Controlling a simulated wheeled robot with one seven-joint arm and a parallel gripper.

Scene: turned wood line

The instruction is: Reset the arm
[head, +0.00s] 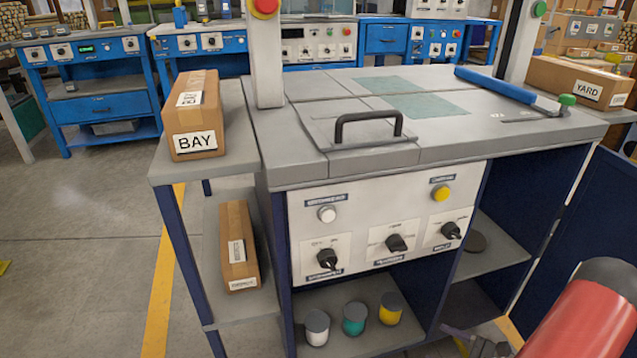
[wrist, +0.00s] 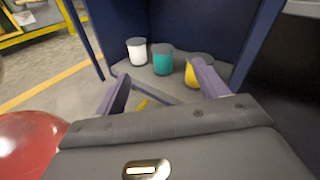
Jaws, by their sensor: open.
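My gripper (wrist: 162,88) is open in the wrist view, its two purple fingers wide apart with nothing between them. In that view it points toward the low shelf with a white cup (wrist: 137,50), a teal cup (wrist: 162,58) and a yellow cup (wrist: 198,68). The right finger overlaps part of the yellow cup. In the head view my gripper (head: 478,343) shows only in part at the bottom edge, low in front of the workbench and right of the cups. My red arm link (head: 585,325) fills the lower right corner.
The workbench (head: 462,138) has a black handle (head: 368,124) on its top and knobs on its white front panel (head: 355,200). A BAY box (head: 197,115) stands on the left side shelf, another box (head: 238,245) below. A YARD box (head: 580,82) sits right. Open floor lies left.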

